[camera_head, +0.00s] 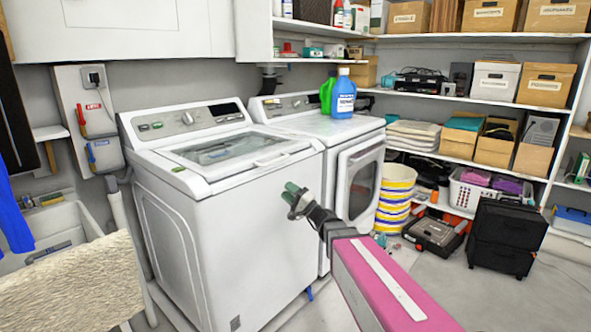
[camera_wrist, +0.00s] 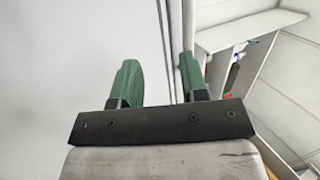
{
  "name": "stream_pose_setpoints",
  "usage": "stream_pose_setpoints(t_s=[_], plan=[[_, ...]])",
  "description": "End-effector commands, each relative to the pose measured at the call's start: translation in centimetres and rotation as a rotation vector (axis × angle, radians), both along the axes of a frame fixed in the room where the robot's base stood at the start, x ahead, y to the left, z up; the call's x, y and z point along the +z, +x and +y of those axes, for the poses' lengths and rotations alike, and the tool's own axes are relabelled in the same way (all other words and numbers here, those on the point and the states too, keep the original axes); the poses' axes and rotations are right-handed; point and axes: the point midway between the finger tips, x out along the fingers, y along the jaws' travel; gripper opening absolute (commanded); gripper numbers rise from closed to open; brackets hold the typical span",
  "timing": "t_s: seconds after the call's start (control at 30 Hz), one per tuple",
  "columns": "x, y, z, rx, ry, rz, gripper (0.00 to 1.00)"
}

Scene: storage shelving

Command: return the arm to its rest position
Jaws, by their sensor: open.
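My gripper (camera_head: 291,193) shows in the head view in front of the white washing machine (camera_head: 225,230), near its right front corner. In the wrist view my gripper (camera_wrist: 158,82) has its two green fingers apart, with nothing between them. My arm, with a pink link, reaches up from the lower right of the head view. I cannot tell whether the fingertips touch the washing machine's front.
A dryer (camera_head: 350,145) stands right of the washer, with blue and green bottles (camera_head: 342,95) on top. A striped basket (camera_head: 395,195), a tool case (camera_head: 435,232) and black drawers (camera_head: 507,237) stand on the floor. Shelves (camera_head: 470,100) line the back. Floor at right is clear.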

Motion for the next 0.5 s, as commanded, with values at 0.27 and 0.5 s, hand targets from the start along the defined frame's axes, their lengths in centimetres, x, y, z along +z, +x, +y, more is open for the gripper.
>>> stream_pose_setpoints(t_s=[0.27, 0.5], plan=[[-6.6, -4.1, 0.5, 0.148, -0.372, 0.067, 0.40], [-13.6, -7.8, -1.4, 0.258, -0.732, 0.175, 0.40]])
